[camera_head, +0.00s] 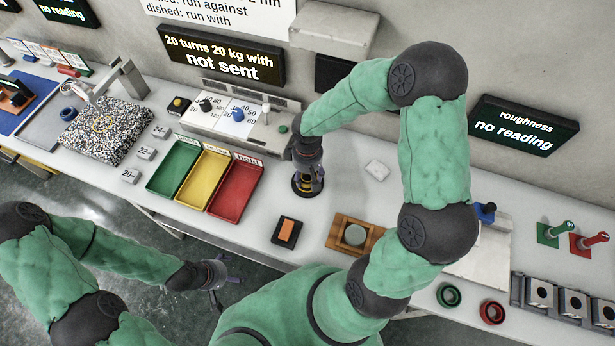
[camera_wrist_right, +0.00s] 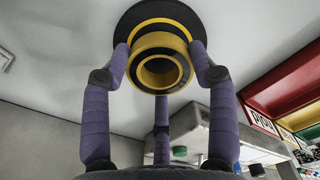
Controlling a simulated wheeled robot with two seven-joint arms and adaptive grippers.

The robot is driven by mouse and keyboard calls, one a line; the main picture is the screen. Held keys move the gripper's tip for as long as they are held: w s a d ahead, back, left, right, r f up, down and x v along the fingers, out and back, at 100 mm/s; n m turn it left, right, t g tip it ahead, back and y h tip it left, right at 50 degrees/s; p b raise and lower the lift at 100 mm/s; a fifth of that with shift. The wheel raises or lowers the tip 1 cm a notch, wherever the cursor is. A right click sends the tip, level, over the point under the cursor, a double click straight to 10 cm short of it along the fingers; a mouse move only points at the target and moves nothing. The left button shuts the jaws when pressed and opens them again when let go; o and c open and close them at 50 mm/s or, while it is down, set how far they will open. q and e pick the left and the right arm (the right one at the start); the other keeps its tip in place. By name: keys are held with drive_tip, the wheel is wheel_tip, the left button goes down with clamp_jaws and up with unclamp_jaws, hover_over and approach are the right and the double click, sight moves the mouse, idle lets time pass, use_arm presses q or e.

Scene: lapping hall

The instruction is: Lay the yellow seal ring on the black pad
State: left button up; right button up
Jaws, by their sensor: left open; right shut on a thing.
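The yellow seal ring (camera_wrist_right: 160,62), with a dark inner lining, is between the purple fingers of my right gripper (camera_wrist_right: 160,65) in the right wrist view. Beyond the ring is a round black pad (camera_wrist_right: 150,12) with a yellow band on it. The ring lines up with the pad; I cannot tell whether they touch. In the head view my right gripper (camera_head: 308,183) is low over the table at the round dark pad, and its fingers largely hide the ring. My left gripper (camera_head: 219,288) is open and empty, low in front of the table edge.
Green (camera_head: 175,168), yellow (camera_head: 203,178) and red (camera_head: 236,190) trays stand left of my right gripper. In front are an orange block (camera_head: 287,230) on a dark base and a wooden holder (camera_head: 343,232) with a grey disc. A small white block (camera_head: 377,170) lies to the right.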

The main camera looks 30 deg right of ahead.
drive_tip(key=shift+f, duration=0.7)
drive_tip(key=shift+f, duration=0.1)
drive_tip(key=o, duration=0.7)
drive_tip(key=shift+f+b, duration=0.1)
drive_tip(key=shift+b, duration=0.2)
drive_tip(key=o, duration=0.5)
drive_tip(key=shift+r, duration=0.2)
drive_tip(key=shift+r+p, duration=0.3)
drive_tip(key=shift+p, duration=0.05)
wheel_tip(320, 180, up, 12)
drive_tip(key=p, duration=0.3)
drive_tip(key=shift+f, duration=0.25)
